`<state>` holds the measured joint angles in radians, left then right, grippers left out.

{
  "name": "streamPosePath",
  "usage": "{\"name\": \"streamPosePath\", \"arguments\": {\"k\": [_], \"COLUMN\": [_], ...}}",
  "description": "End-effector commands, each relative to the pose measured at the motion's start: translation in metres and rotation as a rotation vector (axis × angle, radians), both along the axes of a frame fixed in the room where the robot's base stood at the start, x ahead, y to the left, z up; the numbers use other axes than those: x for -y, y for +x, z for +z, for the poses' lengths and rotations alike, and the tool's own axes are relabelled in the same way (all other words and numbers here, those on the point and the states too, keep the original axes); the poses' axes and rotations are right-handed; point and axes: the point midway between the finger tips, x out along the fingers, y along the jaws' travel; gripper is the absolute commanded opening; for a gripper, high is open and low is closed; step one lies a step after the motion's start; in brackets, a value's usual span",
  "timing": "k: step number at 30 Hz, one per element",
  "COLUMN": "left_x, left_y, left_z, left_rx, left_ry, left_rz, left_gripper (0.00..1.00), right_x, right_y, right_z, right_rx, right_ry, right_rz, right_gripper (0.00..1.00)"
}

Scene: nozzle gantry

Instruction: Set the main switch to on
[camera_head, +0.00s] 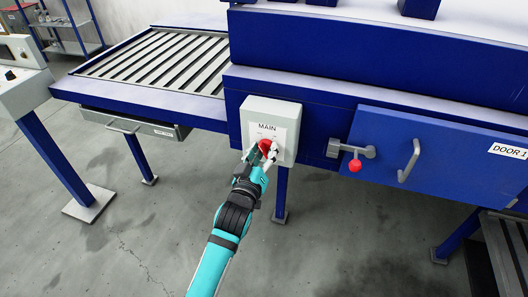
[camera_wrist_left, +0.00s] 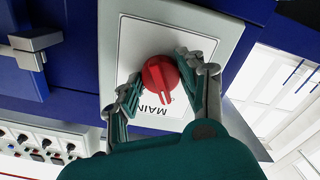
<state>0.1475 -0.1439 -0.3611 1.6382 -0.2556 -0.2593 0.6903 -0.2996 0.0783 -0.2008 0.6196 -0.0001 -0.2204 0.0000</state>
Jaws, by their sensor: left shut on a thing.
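The main switch is a red rotary knob (camera_head: 265,145) on a light grey box marked MAIN (camera_head: 286,117), fixed to the blue machine front. In the left wrist view the red knob (camera_wrist_left: 161,76) shows with its ridge tilted, and the MAIN label appears upside down. My left gripper (camera_head: 259,152) is at the knob, with its fingers (camera_wrist_left: 158,85) on either side of it, shut on it. The fingers and knob hide most of the position marks, and I cannot read which one the knob points to. My right gripper is not in view.
Right of the box are a latch with a red ball (camera_head: 355,165) and a blue door marked DOOR 1 (camera_head: 440,150) with a handle (camera_head: 409,161). A slatted roller table (camera_head: 155,55) stands at left. A control panel (camera_head: 20,80) stands at far left. Open floor lies in front.

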Motion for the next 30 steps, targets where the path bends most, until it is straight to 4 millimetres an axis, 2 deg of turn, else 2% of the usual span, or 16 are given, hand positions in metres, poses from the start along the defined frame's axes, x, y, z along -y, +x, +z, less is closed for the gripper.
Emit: {"name": "streamPosePath", "arguments": {"k": [8,14,30], "left_x": [0.000,-0.001,-0.002], "left_y": [0.000,0.000,0.001], "left_z": [0.000,0.001,0.001], "left_rx": [0.006,0.035,0.183], "left_ry": [0.023,0.109,0.566], "left_rz": [0.000,0.001,0.000], "left_gripper": [0.08,0.08,0.08], "right_x": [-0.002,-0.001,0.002], "right_y": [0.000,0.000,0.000], "right_z": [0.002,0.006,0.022], "right_rx": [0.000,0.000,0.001], "right_ry": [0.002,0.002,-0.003], "right_rz": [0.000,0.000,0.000], "right_gripper": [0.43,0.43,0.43]}}
